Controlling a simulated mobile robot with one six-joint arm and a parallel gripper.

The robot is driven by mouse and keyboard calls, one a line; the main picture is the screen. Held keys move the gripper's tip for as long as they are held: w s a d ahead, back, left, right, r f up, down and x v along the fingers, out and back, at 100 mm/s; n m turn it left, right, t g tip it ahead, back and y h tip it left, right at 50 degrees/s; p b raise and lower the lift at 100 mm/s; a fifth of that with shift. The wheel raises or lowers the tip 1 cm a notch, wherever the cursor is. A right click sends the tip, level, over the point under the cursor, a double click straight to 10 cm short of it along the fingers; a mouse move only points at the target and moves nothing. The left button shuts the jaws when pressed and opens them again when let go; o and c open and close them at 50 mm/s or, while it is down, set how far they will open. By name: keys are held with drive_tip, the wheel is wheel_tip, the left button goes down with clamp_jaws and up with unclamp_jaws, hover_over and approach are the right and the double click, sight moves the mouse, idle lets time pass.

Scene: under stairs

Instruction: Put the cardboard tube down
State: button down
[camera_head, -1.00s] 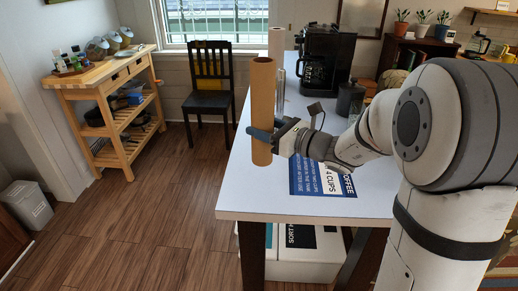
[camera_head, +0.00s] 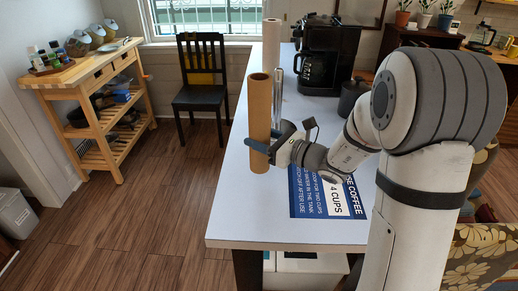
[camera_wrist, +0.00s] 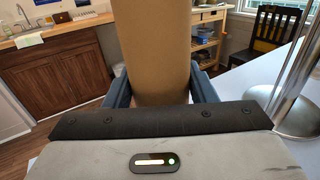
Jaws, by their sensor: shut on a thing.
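The brown cardboard tube (camera_head: 259,110) stands upright in my gripper (camera_head: 263,146) in the head view. My gripper is shut on the tube's lower part. The tube is over the left edge of the white table (camera_head: 232,218); I cannot tell whether its lower end touches the table. In the wrist view, the tube (camera_wrist: 151,50) fills the middle between my blue fingers, and its lower end is hidden behind the gripper body.
A black coffee machine (camera_head: 325,55) and a blue coffee sheet (camera_head: 325,195) are on the table. The table's front left is bare.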

wheel_tip(320, 180, down, 3)
drive_tip(key=shift+f, duration=0.1)
drive_tip(key=c, duration=0.6)
unclamp_jaws()
drive_tip(key=shift+f, duration=0.1)
